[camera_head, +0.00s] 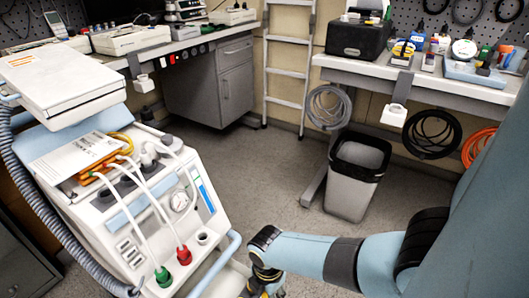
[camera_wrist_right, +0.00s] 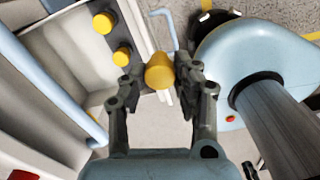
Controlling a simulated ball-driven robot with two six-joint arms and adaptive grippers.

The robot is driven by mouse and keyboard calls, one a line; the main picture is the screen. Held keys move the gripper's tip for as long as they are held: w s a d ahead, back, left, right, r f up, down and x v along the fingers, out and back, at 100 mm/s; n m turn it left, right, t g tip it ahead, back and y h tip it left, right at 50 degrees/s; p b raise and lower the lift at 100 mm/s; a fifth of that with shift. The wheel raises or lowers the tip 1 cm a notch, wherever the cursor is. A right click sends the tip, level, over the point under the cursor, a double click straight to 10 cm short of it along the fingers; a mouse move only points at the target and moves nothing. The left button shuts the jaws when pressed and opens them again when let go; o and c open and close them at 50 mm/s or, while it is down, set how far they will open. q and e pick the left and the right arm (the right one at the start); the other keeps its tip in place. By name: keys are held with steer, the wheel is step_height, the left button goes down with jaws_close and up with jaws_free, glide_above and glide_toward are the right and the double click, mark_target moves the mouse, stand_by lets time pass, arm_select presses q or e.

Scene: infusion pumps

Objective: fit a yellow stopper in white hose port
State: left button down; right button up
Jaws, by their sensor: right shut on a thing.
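My right gripper (camera_wrist_right: 160,82) is shut on a yellow stopper (camera_wrist_right: 160,68), held between its fingertips in the wrist view. In the head view my right arm reaches in from the right, and its gripper is at the bottom edge, partly cut off. The pump unit (camera_head: 118,221) stands at the left. A round white port (camera_head: 203,238) with a dark opening is on its front panel, right of the red connector (camera_head: 184,255) and the green connector (camera_head: 163,276). My gripper is below and to the right of this port, apart from it. My left gripper does not show.
Two more yellow stoppers (camera_wrist_right: 104,22) (camera_wrist_right: 122,56) sit on a dark strip beside my gripper in the wrist view. A light blue rail (camera_head: 216,262) runs by the pump unit's lower right. A waste bin (camera_head: 352,192) stands behind my arm. Floor between is open.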

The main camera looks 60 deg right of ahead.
step_height(320, 180, up, 19)
steer(key=p, duration=1.5)
steer(key=w+f+b, duration=0.1)
steer(key=w+b, duration=0.5)
steer(key=w, duration=0.1)
steer(key=w+f+b, duration=0.1)
steer(key=w+b, duration=0.5)
steer(key=w, duration=0.1)
steer(key=w+f+b, duration=0.2)
steer(key=w+b, duration=0.4)
steer(key=w, duration=0.1)
steer(key=shift+w+a+b, duration=0.15)
steer(key=shift+a+b, duration=0.05)
steer(key=shift+b, duration=0.15)
steer(key=shift+f+b, duration=0.35)
steer(key=shift+f, duration=0.35)
steer(key=shift+f+b, duration=0.85)
steer(key=shift+f, duration=0.7)
steer(key=o, duration=0.8)
steer(key=shift+o, duration=0.2)
